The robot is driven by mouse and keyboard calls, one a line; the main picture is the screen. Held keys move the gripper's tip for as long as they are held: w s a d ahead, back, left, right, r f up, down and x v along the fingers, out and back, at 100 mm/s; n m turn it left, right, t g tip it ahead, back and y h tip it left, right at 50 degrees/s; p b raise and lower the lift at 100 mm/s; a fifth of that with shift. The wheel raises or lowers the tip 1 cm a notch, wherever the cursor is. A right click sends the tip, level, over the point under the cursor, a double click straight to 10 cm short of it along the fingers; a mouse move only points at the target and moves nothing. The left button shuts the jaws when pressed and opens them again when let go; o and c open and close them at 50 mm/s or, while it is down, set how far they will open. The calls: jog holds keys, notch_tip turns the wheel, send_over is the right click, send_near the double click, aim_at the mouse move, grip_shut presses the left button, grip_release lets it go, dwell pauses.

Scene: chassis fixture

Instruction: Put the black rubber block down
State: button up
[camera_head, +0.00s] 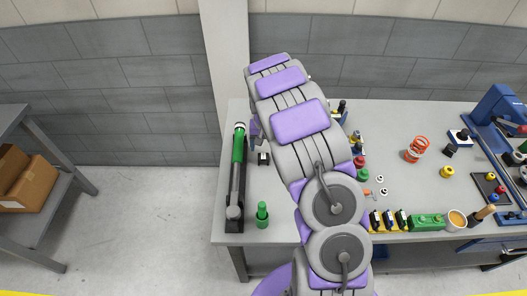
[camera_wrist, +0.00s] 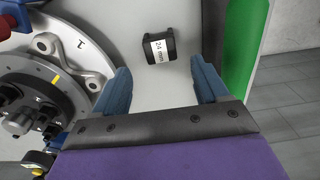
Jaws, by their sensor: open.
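The black rubber block (camera_wrist: 158,46) with a white "24 mm" label lies on the light grey table top in the wrist view. In the head view a small dark block with a white mark (camera_head: 263,158) sits on the table, right of the green and grey cylinder. My gripper (camera_wrist: 160,78) is open, with its two blue fingers apart. The block is ahead of the gap between the fingertips, and the fingers do not appear to touch it. In the head view my arm hides most of the gripper.
A metal hub part (camera_wrist: 70,65) is close at the left in the wrist view. The green and grey cylinder (camera_head: 238,160) lies along the table's left edge; a green surface (camera_wrist: 237,55) rises right of my fingers. A green bottle-shaped piece (camera_head: 262,214) stands near the front edge (camera_head: 285,238).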

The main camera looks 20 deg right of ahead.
aim_at(264, 155)
jog(key=s+a+r+n, duration=0.1)
jog(key=s+a+r, duration=0.1)
jog(key=s+r, duration=0.6)
jog(key=s+a+r, duration=0.3)
jog(key=s+r, duration=0.4)
jog(key=r, duration=0.3)
jog(key=s+a+r+n, duration=0.1)
jog(key=s+a, duration=0.1)
jog(key=s, duration=0.6)
jog(key=s+a+r+n+g, duration=0.1)
jog(key=s+a, duration=0.1)
jog(key=s, duration=0.7)
jog(key=s+a+r+n, duration=0.1)
jog(key=s+a, duration=0.1)
jog(key=s, duration=0.7)
jog(key=shift+a+r+n+g, duration=0.3)
jog(key=shift+a+n+g, duration=0.1)
jog(key=shift+f, duration=0.5)
